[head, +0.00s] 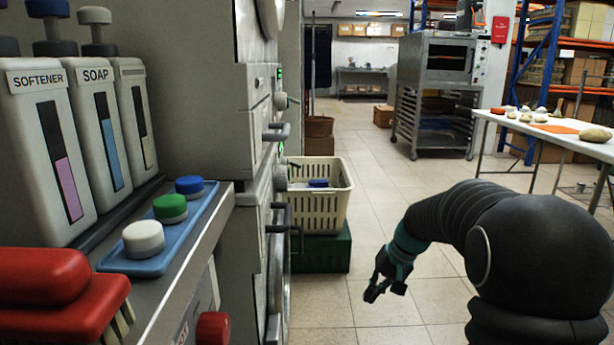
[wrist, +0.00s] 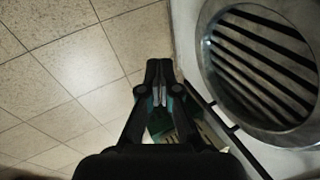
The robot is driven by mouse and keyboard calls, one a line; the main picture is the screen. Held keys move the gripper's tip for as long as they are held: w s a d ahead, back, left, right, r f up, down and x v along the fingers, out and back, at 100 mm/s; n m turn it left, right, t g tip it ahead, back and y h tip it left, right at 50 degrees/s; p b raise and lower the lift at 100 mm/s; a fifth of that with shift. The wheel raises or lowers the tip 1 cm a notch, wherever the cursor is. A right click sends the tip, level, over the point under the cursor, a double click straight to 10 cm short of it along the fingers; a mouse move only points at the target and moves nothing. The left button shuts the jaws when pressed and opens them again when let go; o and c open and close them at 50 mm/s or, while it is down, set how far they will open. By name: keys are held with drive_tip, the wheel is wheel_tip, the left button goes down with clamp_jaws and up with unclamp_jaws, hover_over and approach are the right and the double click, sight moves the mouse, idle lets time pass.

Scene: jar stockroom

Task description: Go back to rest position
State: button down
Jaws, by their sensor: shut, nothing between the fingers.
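My gripper (head: 383,291) hangs at the end of my dark arm over the tiled floor, right of the machines, in the head view. It is empty and touches nothing that I can see. In the wrist view my gripper (wrist: 159,98) points away from the camera with its two fingers together. Beyond it are floor tiles and, to the right, a round slatted metal opening (wrist: 262,70) in a pale front.
At left, bottles labelled softener (head: 32,150) and soap (head: 97,120) stand behind a blue tray (head: 155,266) with several caps. A red brush (head: 45,300) lies nearer. A cream basket (head: 335,205) sits on a green crate (head: 325,253). A table (head: 550,137) stands right. The middle floor is free.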

drive_tip(key=s+r+t+h+p, duration=0.1)
drive_tip(key=s+r+p, duration=0.1)
drive_tip(key=s+r, duration=0.3)
drive_tip(key=s+r+n+t+h+p, duration=0.1)
drive_tip(key=s+r, duration=0.4)
drive_tip(key=s, duration=0.9)
drive_tip(key=s+r+t+h+p, duration=0.2)
drive_tip(key=s+r+p, duration=0.1)
drive_tip(key=s, duration=0.7)
drive_tip(key=shift+s+d+r+n+t, duration=0.2)
drive_tip(key=shift+r+n+t, duration=0.15)
drive_tip(key=shift+r, duration=0.55)
